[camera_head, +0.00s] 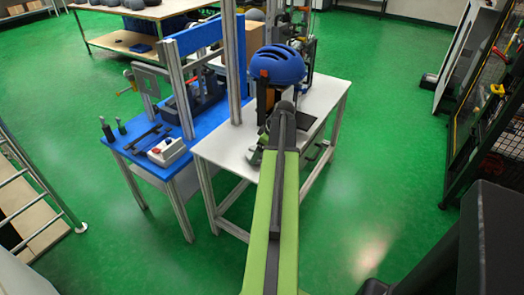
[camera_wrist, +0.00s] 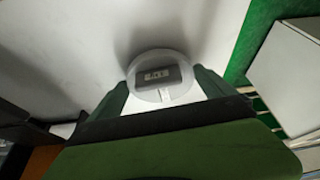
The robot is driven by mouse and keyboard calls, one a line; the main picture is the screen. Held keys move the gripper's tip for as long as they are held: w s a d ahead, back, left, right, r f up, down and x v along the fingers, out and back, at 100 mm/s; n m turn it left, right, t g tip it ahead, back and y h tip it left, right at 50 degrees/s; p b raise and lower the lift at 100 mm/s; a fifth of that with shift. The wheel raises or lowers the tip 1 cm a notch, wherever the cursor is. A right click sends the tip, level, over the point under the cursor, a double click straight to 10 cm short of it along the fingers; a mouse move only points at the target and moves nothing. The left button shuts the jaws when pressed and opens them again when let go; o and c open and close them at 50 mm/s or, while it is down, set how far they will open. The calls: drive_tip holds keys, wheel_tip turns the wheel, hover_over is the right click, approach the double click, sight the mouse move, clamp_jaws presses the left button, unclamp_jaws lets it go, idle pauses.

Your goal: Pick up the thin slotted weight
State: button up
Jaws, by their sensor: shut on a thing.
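The thin slotted weight (camera_wrist: 158,76) is a pale grey disc with a dark label and a narrow slot, seen in the wrist view. My gripper (camera_wrist: 163,86) has one finger on each side of it and is shut on it. The weight is over or on the white table top (camera_wrist: 75,45); I cannot tell whether it touches it. In the head view my arm hides the weight and most of the gripper, above the white table (camera_head: 225,147).
A blue helmet (camera_head: 277,65) sits on the tower rig behind my arm. Green floor is free at right (camera_head: 395,150).

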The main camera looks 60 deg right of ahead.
wheel_tip(320, 180, up, 3)
drive_tip(key=shift+r+p, duration=0.1)
drive_tip(key=shift+p, duration=1.1)
drive_tip(key=shift+d+r+p, duration=0.2)
drive_tip(key=shift+d+p, duration=0.05)
drive_tip(key=shift+p, duration=0.05)
drive_tip(key=s+d+r+p, duration=0.4)
drive_tip(key=d+r+p, duration=0.2)
drive_tip(key=d, duration=0.4)
drive_tip(key=shift+s+d+r, duration=0.15)
drive_tip(key=shift+d, duration=0.05)
